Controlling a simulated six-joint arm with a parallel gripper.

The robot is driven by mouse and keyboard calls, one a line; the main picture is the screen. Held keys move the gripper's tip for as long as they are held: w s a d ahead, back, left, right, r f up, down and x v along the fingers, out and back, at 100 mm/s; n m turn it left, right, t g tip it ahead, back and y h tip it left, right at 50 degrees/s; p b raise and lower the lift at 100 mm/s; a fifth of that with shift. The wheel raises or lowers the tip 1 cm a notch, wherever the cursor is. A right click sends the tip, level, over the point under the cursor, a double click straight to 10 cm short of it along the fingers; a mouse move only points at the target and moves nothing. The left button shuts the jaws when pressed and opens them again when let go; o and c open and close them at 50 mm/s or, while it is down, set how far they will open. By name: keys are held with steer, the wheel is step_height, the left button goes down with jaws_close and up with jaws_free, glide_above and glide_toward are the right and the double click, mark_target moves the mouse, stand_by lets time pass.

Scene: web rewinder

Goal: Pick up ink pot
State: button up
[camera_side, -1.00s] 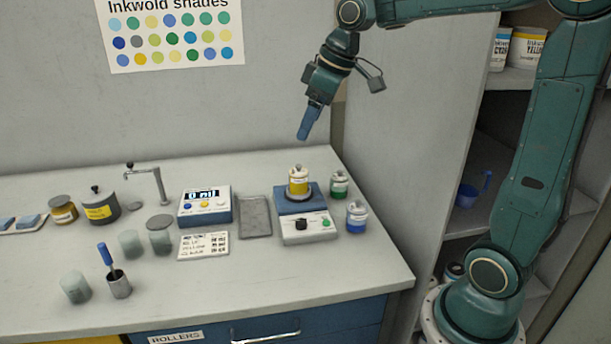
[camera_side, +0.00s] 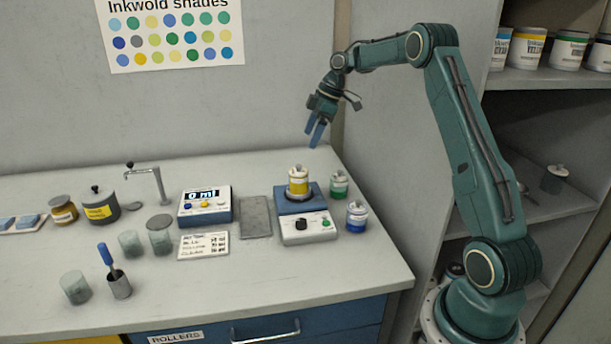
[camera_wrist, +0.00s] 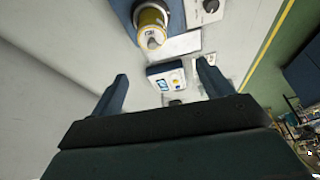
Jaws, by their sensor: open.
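A small white ink pot with a yellow band (camera_side: 298,183) stands upright on the blue top of a white mixer-like unit (camera_side: 309,229). It also shows at the top of the wrist view (camera_wrist: 150,24). A green-banded pot (camera_side: 339,186) and a blue-banded pot (camera_side: 356,218) stand on the bench to its right. My gripper (camera_side: 316,143) hangs in the air above and slightly right of the yellow-banded pot, touching nothing. In the wrist view its two blue fingers (camera_wrist: 162,69) are spread wide with nothing held between them.
A blue-and-white meter (camera_side: 205,207) reading 0 ml, a grey plate (camera_side: 256,217) and a written card (camera_side: 203,246) lie left of the unit. Beakers, jars and a tap (camera_side: 157,180) fill the bench's left. Shelves with cans (camera_side: 569,48) stand at right.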

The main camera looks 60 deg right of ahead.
mark_target(302, 169)
steer(key=shift+d+f, duration=1.15)
steer(key=shift+d, duration=0.05)
steer(key=shift+w+f, duration=0.1)
steer(key=shift+x, duration=4.2)
steer(key=shift+a, duration=0.2)
steer(key=shift+x, duration=2.5)
steer(key=shift+a, duration=0.2)
